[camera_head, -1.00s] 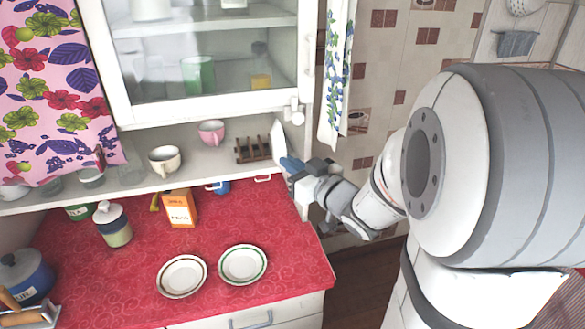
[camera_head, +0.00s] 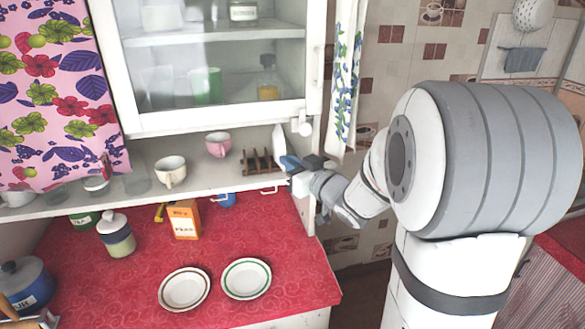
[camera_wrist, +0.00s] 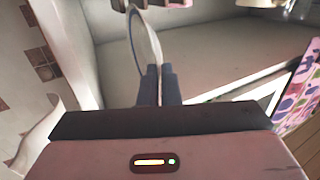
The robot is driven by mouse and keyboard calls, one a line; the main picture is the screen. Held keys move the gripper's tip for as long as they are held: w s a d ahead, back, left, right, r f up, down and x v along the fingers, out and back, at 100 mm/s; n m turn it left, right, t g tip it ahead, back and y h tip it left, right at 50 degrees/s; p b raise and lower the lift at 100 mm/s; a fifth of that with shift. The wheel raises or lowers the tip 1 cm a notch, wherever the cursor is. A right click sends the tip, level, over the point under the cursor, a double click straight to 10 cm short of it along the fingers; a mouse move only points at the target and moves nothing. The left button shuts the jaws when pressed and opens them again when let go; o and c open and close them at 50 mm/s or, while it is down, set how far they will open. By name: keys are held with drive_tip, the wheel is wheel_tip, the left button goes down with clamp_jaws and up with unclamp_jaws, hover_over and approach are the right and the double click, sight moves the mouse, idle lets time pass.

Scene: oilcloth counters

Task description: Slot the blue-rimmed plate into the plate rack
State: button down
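The brown wooden plate rack (camera_head: 257,161) sits on the shelf under the glass cabinet, just left of the plate. The plate appears beside the rack's right end, and I see no plate in the rack.
A pink cup (camera_head: 218,144) and a cream cup (camera_head: 171,172) stand on the shelf left of the rack. Two plates, one dark-rimmed (camera_head: 184,289) and one green-rimmed (camera_head: 246,279), lie on the red counter (camera_head: 140,280). The cabinet (camera_head: 215,118) hangs above; a side panel (camera_head: 302,205) bounds the shelf.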

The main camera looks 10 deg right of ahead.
drive_tip(key=w+f+b, duration=0.1)
drive_tip(key=w+b, duration=0.1)
drive_tip(key=w, duration=0.4)
drive_tip(key=shift+w+f, duration=0.35)
drive_tip(key=shift+f, duration=0.05)
idle(0.4)
drive_tip(key=c, duration=2.1)
unclamp_jaws()
drive_tip(key=o, duration=0.5)
drive_tip(key=shift+o, duration=0.2)
